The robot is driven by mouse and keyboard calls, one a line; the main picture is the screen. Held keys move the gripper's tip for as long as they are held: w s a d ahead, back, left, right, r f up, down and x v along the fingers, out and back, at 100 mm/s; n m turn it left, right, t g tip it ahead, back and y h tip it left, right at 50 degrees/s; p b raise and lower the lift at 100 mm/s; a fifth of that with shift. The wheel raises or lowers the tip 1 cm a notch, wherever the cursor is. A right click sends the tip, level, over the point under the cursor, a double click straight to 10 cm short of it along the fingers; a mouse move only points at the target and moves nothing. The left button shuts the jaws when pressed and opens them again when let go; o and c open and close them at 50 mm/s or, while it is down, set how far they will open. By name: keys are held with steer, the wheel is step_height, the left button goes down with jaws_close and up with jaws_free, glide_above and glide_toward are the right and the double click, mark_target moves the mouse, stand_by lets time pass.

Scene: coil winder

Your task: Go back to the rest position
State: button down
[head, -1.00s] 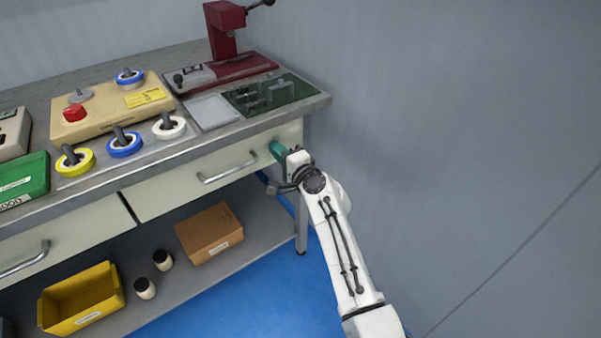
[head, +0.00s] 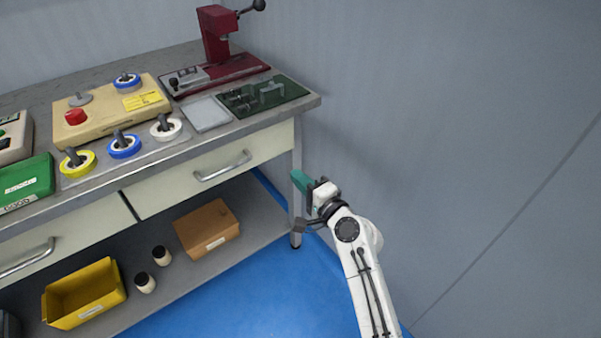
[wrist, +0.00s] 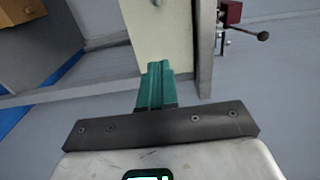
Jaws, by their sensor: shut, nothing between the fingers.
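My gripper (head: 299,181) has teal fingers and is on the white arm at the right end of the workbench, in the head view. It is below the bench top, in front of the right bench leg in the picture. In the wrist view the teal fingers (wrist: 157,82) are together with nothing between them, and the pale drawer front (wrist: 158,30) lies beyond them.
The workbench (head: 262,130) carries a dark red press (head: 216,35), a green fixture board (head: 285,97) and tape rolls on posts (head: 124,146). A brown box (head: 207,229) and a yellow bin (head: 84,292) are on the lower shelf. The blue floor (head: 270,290) right of the shelf looks clear.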

steer(key=s+d+f+n+g+h, duration=0.25)
steer(key=s+d+f, duration=0.3)
steer(key=s, duration=0.35)
steer(key=s+d+f+n+g+h, duration=0.2)
steer(key=s+d+f+n+g, duration=0.3)
steer(key=s, duration=0.5)
steer(key=s+d+f+n+g+h, duration=0.2)
steer(key=s+d+f, duration=0.35)
steer(key=s, duration=0.35)
steer(key=s+d+r+n+g+h, duration=0.1)
steer(key=s+d+g+h, duration=0.1)
steer(key=s+d, duration=0.5)
steer(key=s+d+r+g+h, duration=0.2)
steer(key=s+g, duration=0.1)
steer(key=s, duration=0.7)
step_height(320, 180, up, 16)
steer(key=p, duration=1.7)
steer(key=shift+r, duration=0.15)
steer(key=shift+t, duration=0.25)
